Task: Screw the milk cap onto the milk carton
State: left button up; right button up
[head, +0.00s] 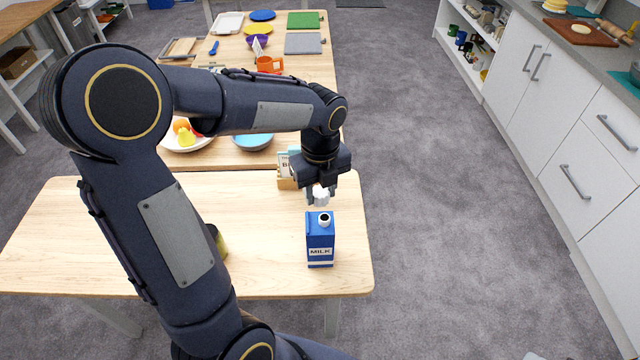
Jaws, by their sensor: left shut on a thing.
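The blue milk carton (320,241) stands upright near the right edge of the front wooden table, with "MILK" on its front. Its round white spout (324,219) with a dark opening is uncovered on top. My left gripper (321,197) points down above and just behind the carton in the picture. It is shut on the white milk cap (321,195), which appears apart from the spout. The exact gap between cap and spout is hard to judge. My right gripper is not in view.
A small wooden box with cards (286,176) stands close behind my left gripper. A yellowish can (217,241) is partly hidden by my left arm. A blue bowl (252,142) and a fruit plate (183,145) sit farther back.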

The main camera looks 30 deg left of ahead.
aim_at(320, 218)
pick_arm(q)
jog(key=shift+w, duration=0.1)
jog(key=shift+a+f, duration=0.1)
jog(key=shift+f, duration=0.1)
jog(key=shift+f+b, duration=0.7)
jog(key=shift+f, duration=0.15)
jog(key=shift+f+b, duration=1.4)
jog(key=shift+f, duration=0.55)
jog(key=shift+f+b, duration=0.4)
jog(key=shift+f, duration=0.2)
jog(key=shift+r, duration=0.1)
jog(key=shift+r+p, duration=0.6)
jog(key=shift+p, duration=0.05)
jog(key=shift+f+b, duration=0.5)
jog(key=shift+f, duration=0.15)
jog(key=shift+r, duration=0.1)
